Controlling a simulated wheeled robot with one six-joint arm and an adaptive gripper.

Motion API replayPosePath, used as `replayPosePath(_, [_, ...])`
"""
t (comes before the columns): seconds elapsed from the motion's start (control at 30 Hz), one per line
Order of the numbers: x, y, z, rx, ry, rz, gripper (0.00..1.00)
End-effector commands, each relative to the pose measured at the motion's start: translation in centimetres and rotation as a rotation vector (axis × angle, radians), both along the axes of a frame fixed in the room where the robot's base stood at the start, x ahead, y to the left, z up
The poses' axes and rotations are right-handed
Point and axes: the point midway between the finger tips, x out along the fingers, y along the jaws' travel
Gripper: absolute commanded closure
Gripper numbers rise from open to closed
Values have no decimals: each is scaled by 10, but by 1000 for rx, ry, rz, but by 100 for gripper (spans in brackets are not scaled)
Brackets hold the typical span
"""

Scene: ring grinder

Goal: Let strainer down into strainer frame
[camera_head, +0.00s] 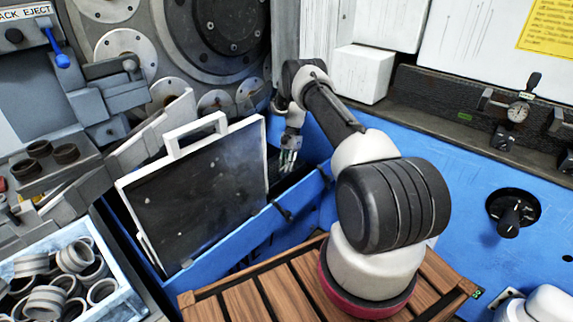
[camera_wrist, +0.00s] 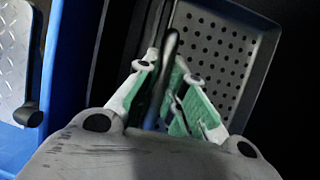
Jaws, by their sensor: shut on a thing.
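The strainer (camera_wrist: 235,45) is a grey tray with a perforated floor, seen from above in the wrist view. A dark upright handle stands at its left side, between the green-padded fingers of my gripper (camera_wrist: 168,68), which is shut on it. In the head view my gripper (camera_head: 290,152) points down into the blue trough, behind the white-edged dark panel. The strainer is not clearly seen there. I cannot make out the strainer frame; the space around the strainer is dark, and I cannot tell whether the strainer touches it.
The dark panel (camera_head: 200,185) with a white handle stands tilted in the blue trough (camera_head: 235,243), left of my gripper. A bin (camera_head: 125,292) of metal rings is at lower left. Wooden slats (camera_head: 255,299) lie in front. A white block (camera_head: 361,74) and dial gauge (camera_head: 518,112) are behind.

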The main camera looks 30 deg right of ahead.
Motion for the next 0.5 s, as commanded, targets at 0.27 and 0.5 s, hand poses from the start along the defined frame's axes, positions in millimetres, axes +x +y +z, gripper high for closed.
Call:
replayPosePath(0.27, [4, 3, -1, 0, -13, -2, 85])
replayPosePath(0.5, [4, 2, -1, -1, -10, -1, 64])
